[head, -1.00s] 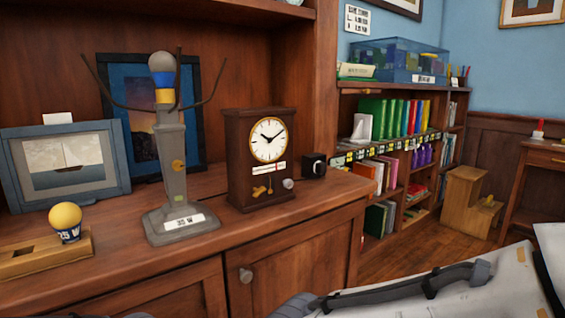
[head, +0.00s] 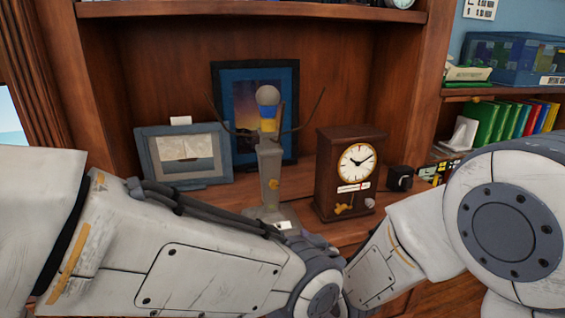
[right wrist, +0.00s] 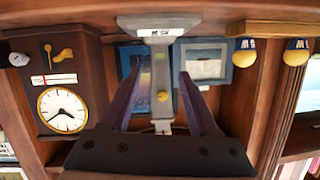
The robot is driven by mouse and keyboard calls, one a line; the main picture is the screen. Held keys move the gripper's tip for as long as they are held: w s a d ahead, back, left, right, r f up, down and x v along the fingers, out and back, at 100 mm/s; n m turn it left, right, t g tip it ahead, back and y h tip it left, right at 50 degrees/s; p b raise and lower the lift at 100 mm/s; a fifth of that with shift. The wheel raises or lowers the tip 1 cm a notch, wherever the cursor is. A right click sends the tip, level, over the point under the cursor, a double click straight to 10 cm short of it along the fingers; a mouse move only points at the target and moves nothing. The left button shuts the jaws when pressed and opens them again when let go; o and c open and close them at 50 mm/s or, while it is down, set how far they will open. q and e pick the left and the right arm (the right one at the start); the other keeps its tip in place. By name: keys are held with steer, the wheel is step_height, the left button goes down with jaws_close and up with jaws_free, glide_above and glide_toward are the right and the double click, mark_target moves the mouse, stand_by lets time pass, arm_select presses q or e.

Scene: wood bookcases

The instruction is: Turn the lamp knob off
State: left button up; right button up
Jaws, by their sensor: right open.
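The lamp (head: 270,165) is a grey post with a bulb and dark curved arms, upright on the bookcase counter. Its small orange knob (head: 272,184) is on the post's side; my arm hides part of the base. In the right wrist view, which is upside down, the lamp (right wrist: 162,62) and its knob (right wrist: 162,96) appear between the spread fingers. My right gripper (right wrist: 160,72) is open and empty, facing the lamp, with no clear contact. In the head view my arms fill the foreground and no fingers show clearly. My left gripper is not visible.
A wooden clock (head: 347,175) stands right of the lamp, with a small black box (head: 400,178) beside it. A framed boat picture (head: 184,155) and a dark blue frame (head: 255,90) stand behind.

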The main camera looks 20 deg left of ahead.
mark_target(275, 186)
step_height(275, 186, up, 6)
steer(key=w+a+t+y+p, duration=0.2)
steer(key=p, duration=0.1)
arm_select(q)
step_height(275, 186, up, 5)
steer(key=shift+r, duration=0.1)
arm_select(e)
steer(key=x, duration=1)
steer(key=shift+w+r, duration=0.15)
steer(key=shift+c, duration=0.3)
